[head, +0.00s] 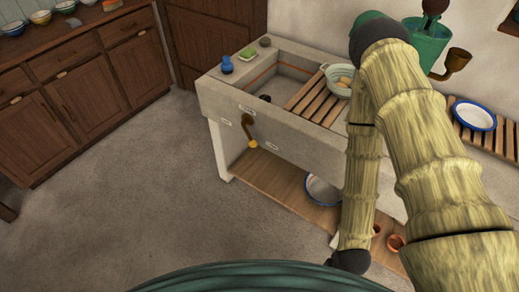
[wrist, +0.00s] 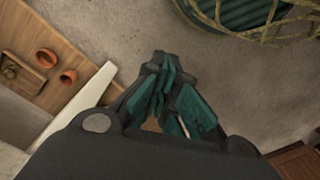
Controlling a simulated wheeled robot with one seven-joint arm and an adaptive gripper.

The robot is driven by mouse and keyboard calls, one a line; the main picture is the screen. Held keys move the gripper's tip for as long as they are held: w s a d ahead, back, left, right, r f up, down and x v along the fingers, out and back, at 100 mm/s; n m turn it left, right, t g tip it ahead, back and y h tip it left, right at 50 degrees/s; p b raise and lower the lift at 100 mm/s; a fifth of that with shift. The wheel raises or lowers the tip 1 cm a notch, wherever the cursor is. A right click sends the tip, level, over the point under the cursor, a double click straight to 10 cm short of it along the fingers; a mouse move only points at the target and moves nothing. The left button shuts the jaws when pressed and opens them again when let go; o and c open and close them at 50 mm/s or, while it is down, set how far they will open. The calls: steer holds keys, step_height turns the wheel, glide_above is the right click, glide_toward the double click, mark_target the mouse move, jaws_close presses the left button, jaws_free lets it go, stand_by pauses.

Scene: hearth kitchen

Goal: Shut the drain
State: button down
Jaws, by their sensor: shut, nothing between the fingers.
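A stone sink (head: 222,94) stands right of centre in the head view. A dark round spot, perhaps the drain (head: 265,98), shows on its basin floor, partly cut off by the front wall. A bronze lever (head: 248,129) with a yellow knob is mounted on the sink's front face and hangs down, slightly to the right. Small pale labels (head: 247,109) surround it, too small to read. My gripper (wrist: 163,62) is shut and empty in the wrist view, above the floor near the low shelf, apart from the lever.
A plank shelf (head: 270,186) below holds a basin and pots. Open floor (head: 130,190) lies left of the sink.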

step_height(320, 180, down, 16)
steer(key=w+a+r+b, duration=0.1)
steer(key=w+b, duration=0.2)
steer(key=b, duration=1.1)
steer(key=w+a+f+n+t+y+b, duration=0.1)
steer(key=w+a+t+y+b, duration=0.15)
steer(key=w, duration=0.35)
steer(key=w+a+f+n+t+y+b, duration=0.1)
steer(key=w+a+f+n+t+b, duration=0.15)
steer(key=w, duration=0.35)
steer(key=w+a+r+n+t+y+p, duration=0.1)
steer(key=w+a+r+t+y, duration=0.15)
steer(key=w+r, duration=0.5)
steer(key=w+a+r+n+t+y, duration=0.1)
steer(key=w+a+r+n+y, duration=0.3)
steer(key=w, duration=0.6)
steer(key=w+r+n+t+y, duration=0.1)
steer(key=w+r, duration=0.4)
steer(key=r, duration=0.3)
steer(key=w+r+n+t+y, duration=0.1)
steer(key=w+r+n+t, duration=0.1)
steer(key=w+r, duration=0.3)
step_height(320, 180, up, 4)
steer(key=shift+a+y, duration=0.2)
steer(key=shift+y, duration=0.1)
steer(key=shift+t, duration=0.25)
